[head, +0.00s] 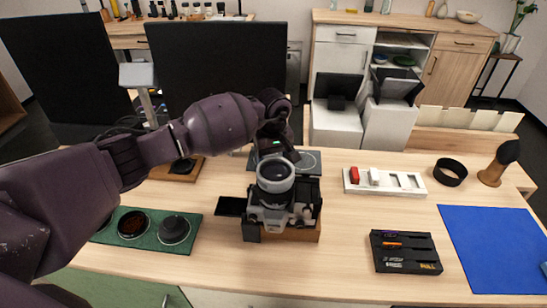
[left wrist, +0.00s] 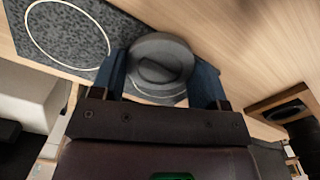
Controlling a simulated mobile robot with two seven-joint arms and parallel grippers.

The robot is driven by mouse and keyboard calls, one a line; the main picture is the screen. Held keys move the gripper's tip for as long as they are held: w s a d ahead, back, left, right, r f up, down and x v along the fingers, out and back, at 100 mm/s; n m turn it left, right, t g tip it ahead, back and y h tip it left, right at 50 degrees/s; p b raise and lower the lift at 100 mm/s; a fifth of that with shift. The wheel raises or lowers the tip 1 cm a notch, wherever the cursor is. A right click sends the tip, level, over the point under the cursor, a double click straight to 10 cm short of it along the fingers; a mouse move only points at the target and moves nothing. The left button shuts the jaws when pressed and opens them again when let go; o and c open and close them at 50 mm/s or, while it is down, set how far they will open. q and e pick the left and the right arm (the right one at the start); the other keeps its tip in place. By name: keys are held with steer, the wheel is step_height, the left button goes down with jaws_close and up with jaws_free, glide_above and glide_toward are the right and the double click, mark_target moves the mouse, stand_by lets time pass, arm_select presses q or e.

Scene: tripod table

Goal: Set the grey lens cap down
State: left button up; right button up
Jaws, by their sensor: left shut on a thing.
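The grey lens cap (left wrist: 160,66) is a round disc with a raised bar across it. In the left wrist view it sits between the two blue fingers of my left gripper (left wrist: 162,82), which is shut on it. A dark speckled mat (left wrist: 55,52) with pale ring outlines lies beside and partly beneath it; I cannot tell whether the cap touches it. In the head view my left gripper (head: 273,142) is behind the camera (head: 270,213), in front of the mat (head: 310,168). The cap is mostly hidden there. My right gripper is not in view.
The camera stands lens up on a wooden block. A green mat (head: 195,239) with round dark pieces is at left. A white tray (head: 408,188), black ring (head: 450,172), dark case (head: 404,252) and blue cloth (head: 500,245) are at right. Bare wood lies between them.

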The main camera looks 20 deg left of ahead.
arm_select(q)
steer(key=o, duration=1)
steer(key=shift+c, duration=0.2)
steer(key=shift+r, duration=0.25)
step_height(320, 180, up, 12)
steer(key=p, duration=0.1)
steer(key=shift+f, duration=0.15)
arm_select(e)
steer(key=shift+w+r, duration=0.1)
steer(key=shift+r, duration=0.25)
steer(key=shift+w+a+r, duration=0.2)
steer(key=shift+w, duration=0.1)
